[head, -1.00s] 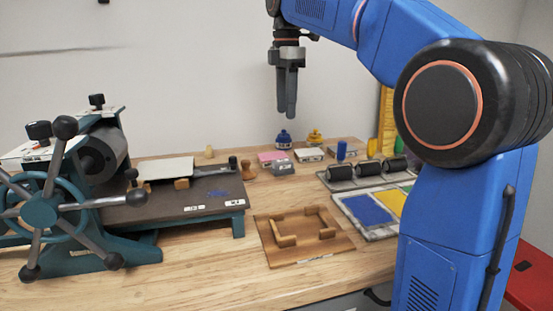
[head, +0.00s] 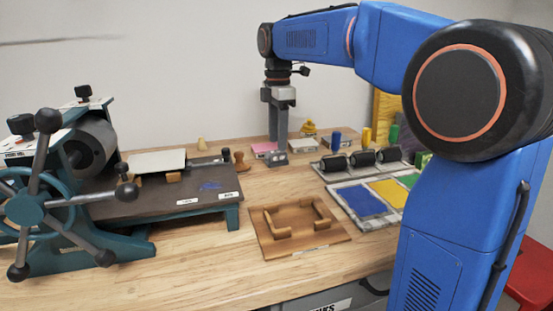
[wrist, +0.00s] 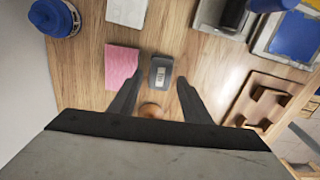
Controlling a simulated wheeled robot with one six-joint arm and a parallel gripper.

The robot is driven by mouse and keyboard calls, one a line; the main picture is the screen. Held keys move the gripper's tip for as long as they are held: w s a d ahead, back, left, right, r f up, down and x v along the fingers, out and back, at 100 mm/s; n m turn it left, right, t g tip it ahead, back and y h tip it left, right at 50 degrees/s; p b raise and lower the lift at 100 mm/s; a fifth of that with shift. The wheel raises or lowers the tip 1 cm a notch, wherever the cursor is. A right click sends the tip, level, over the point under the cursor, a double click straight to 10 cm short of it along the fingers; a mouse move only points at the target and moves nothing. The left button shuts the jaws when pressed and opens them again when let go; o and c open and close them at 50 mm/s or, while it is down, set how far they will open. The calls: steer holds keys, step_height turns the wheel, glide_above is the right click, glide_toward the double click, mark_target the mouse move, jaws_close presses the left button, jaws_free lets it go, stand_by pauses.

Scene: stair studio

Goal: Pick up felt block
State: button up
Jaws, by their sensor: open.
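A small dark grey block with a pale label, which looks like the felt block (wrist: 161,75), lies on the wooden table. In the wrist view it sits between and just beyond my fingertips. The exact height gap between fingertips and block cannot be told.
A wooden knob (head: 240,160) stands nearby. A press (head: 90,150), black rollers (head: 362,159), ink trays (head: 358,200) and a wooden jig (head: 300,242) surround the area.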

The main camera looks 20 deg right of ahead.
mark_target(277, 152)
steer(key=shift+s+a+f, duration=0.1)
steer(key=shift+f, duration=1.25)
steer(key=shift+a+f, duration=0.1)
steer(key=shift+f, duration=1.2)
steer(key=shift+c, duration=0.4)
steer(key=c, duration=0.8)
